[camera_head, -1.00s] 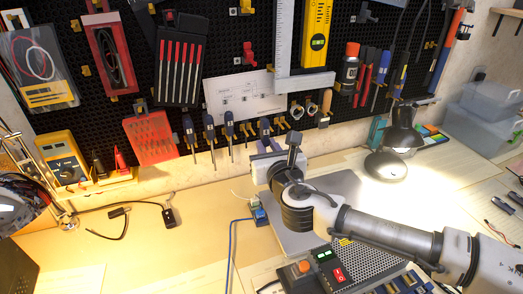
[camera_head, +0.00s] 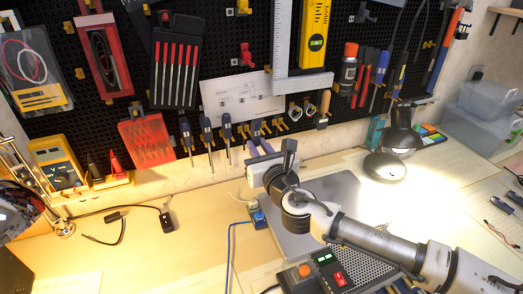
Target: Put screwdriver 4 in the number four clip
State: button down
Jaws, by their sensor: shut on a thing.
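My gripper (camera_head: 278,150) is up at the lower edge of the pegboard, seen from behind, shut. A blue handle (camera_head: 266,146) shows at its left side, seemingly the screwdriver it holds; its shaft and most of the grip are hidden by the gripper. Three dark-blue-handled screwdrivers (camera_head: 206,130) hang upright in a row to the left. Yellow clips (camera_head: 281,126) continue the row to the right, just above and behind my gripper. Clip numbers are too small to read, so I cannot tell which is number four.
A white paper sheet (camera_head: 236,98) and a steel square (camera_head: 300,84) are on the board above the clips. A desk lamp (camera_head: 385,167) stands to the right. A power supply (camera_head: 328,270) sits under my arm. The desk at front left is mostly clear.

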jog(key=shift+p+x, duration=0.4)
jog(key=shift+x, duration=2.85)
jog(key=shift+w+a+f+b, duration=0.15)
jog(key=shift+w+f+b, duration=0.15)
jog(key=shift+f+b, duration=0.05)
jog(key=c, duration=1.2)
grip_release()
jog(key=shift+c, duration=0.2)
jog(key=shift+s, duration=0.1)
jog(key=b+v, duration=0.3)
jog(key=v, duration=1)
jog(key=shift+s, duration=0.35)
